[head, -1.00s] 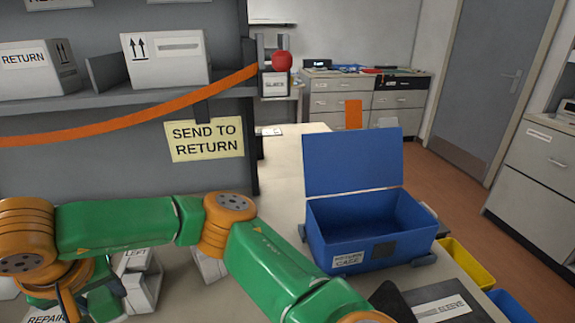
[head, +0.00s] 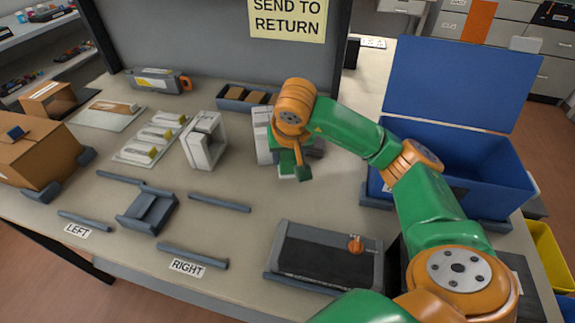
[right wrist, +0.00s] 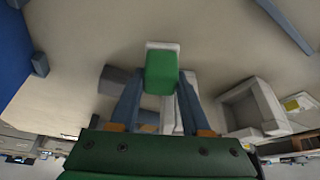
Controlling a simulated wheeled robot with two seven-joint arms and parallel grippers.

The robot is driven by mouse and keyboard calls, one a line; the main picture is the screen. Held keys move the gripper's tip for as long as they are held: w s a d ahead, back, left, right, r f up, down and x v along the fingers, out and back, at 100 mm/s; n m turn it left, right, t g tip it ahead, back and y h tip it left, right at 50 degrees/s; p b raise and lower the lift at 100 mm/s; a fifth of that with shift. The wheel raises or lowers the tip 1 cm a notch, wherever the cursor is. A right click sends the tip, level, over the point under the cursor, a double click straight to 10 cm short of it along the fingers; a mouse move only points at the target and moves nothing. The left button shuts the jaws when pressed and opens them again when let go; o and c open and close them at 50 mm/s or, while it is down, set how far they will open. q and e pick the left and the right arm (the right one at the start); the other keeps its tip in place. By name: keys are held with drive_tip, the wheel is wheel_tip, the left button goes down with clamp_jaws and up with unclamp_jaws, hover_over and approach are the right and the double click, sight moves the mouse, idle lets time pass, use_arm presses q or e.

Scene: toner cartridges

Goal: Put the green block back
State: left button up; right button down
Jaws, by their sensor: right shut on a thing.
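The green block (right wrist: 160,72) is between the two fingers of my right gripper in the right wrist view, with a white part at its far end. In the head view the right gripper (head: 296,172) is low over the table, in front of the small dark tray, and a bit of green and white (head: 287,167) shows at its tip. The right gripper (right wrist: 161,82) is shut on the green block. I cannot tell whether the block touches the table. My left gripper is in neither current view.
White frame-like pieces (head: 204,142) stand left of the gripper. A dark tray (head: 233,103) with brown blocks is behind. The open blue case (head: 500,165) is at right, a dark device (head: 318,257) in front. Grey rails (head: 220,203) lie at left; bare table lies between.

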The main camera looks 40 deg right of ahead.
sight(287, 167)
wheel_tip(287, 167, down, 3)
drive_tip(key=shift+a+r, duration=0.1)
drive_tip(key=shift+r, duration=0.1)
drive_tip(key=shift+f, duration=0.1)
drive_tip(key=shift+f, duration=0.2)
drive_tip(key=shift+c, duration=1.8)
unclamp_jaws()
drive_tip(key=shift+r, duration=0.1)
drive_tip(key=shift+r, duration=0.1)
drive_tip(key=p+v, duration=0.3)
drive_tip(key=v, duration=0.9)
drive_tip(key=shift+s, duration=0.1)
